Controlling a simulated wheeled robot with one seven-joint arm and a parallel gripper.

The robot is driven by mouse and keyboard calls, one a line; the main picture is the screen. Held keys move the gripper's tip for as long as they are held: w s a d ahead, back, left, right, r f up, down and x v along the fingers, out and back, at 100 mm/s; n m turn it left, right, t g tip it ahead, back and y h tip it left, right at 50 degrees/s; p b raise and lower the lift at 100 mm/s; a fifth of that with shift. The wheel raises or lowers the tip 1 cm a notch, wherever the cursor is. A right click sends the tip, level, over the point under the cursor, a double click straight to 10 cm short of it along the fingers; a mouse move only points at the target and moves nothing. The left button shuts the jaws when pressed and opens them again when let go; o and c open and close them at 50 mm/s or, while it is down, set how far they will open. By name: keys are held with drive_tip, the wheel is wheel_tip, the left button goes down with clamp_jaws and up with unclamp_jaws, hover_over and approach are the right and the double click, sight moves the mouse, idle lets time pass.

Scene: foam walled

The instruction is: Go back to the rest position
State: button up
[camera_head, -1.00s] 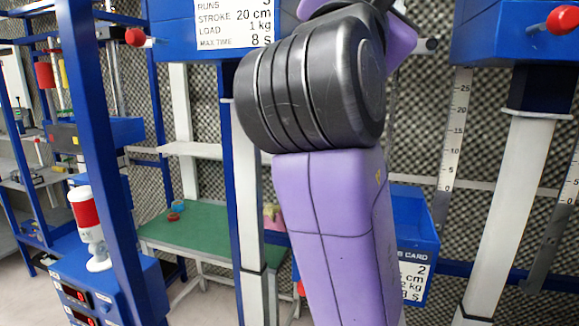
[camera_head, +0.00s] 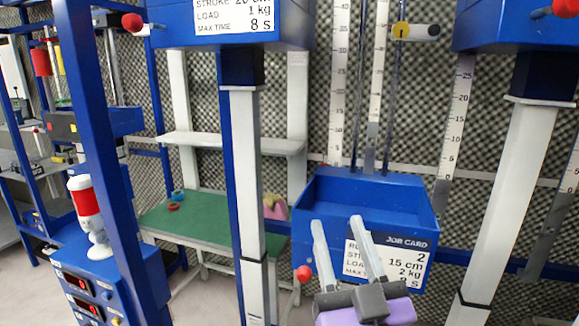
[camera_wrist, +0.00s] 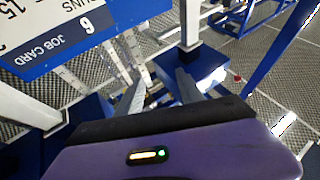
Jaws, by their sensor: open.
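My gripper (camera_head: 345,252) shows at the bottom middle of the head view, its two pale fingers apart and pointing up. Nothing is between them. The fingers overlap the front of a blue bin (camera_head: 370,190) in the picture; I cannot tell the distance between them. The bin's front carries a white job card (camera_head: 385,262) reading 2, 15 cm, 2 kg. The wrist view shows the purple gripper body (camera_wrist: 170,145) along the bottom, with blue frame parts beyond it.
A blue post with a white column (camera_head: 247,170) stands left of the gripper, and another white column (camera_head: 510,190) stands right. A green-topped table (camera_head: 205,222) is behind at left. A blue control box (camera_head: 95,280) with a red-and-white lamp (camera_head: 85,200) stands front left.

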drive_tip(key=s+d+f+g+h, duration=0.1)
drive_tip(key=s+d+f, duration=0.3)
drive_tip(key=s+f, duration=0.5)
drive_tip(key=s+d+f+m+g+h, duration=0.1)
drive_tip(key=s+d+f+g, duration=0.3)
drive_tip(key=s+f, duration=0.6)
drive_tip(key=s+d+f+m+g+h, duration=0.1)
drive_tip(key=s+d+f+g, duration=0.2)
drive_tip(key=s+f, duration=0.6)
drive_tip(key=s+d, duration=0.1)
drive_tip(key=s, duration=0.7)
drive_tip(key=shift+s+d+f+h, duration=0.15)
drive_tip(key=shift+s+d+h, duration=0.15)
drive_tip(key=shift+s+d, duration=0.1)
drive_tip(key=shift+o, duration=0.5)
